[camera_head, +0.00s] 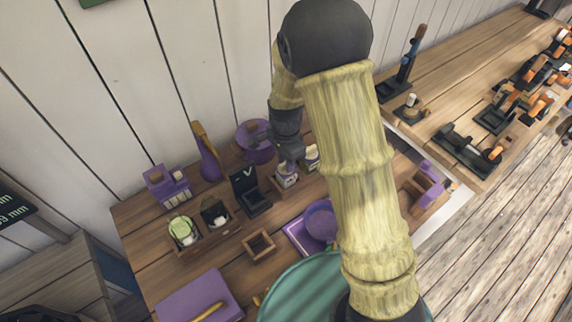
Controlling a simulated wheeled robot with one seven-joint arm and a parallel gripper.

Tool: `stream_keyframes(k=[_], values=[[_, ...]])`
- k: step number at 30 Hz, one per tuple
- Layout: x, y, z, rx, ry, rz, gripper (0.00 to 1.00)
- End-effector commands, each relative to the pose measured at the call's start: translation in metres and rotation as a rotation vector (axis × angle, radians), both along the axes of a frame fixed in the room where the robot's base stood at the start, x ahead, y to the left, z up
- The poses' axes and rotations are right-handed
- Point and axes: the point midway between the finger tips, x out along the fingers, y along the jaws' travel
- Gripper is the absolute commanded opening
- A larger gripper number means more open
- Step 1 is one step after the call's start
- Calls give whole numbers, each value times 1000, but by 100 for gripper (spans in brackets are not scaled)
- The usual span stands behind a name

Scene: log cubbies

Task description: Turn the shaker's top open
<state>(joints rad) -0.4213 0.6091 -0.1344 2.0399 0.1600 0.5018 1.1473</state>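My gripper (290,161) is at the end of my arm, pointing down over the middle of the wooden table. Just below it is a small white and purple container (287,181), which looks like a shaker in a low wooden holder. A second small white container (312,159) stands just right of the gripper. Which of the two is the shaker is not certain. The fingertips are small and dark at the container's top. I cannot tell whether they touch it or how far apart they are.
A black stand (249,193) is close on the left, with a wooden caddy of jars (204,228) beyond it. A purple round pan (256,141) is behind the gripper. A purple bowl (321,221) and an empty wooden box (259,244) are in front. My arm hides much of the right.

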Motion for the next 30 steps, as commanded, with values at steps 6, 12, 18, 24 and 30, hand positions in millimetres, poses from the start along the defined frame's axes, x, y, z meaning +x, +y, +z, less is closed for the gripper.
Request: stream_keyframes(k=[6,12,18,24,30], values=[[0,0,0,0,0,0,0],[0,0,0,0,0,3,0],[0,-1,0,1,1,158,0],[0,0,0,0,0,347,0],[0,0,0,0,0,353,0]])
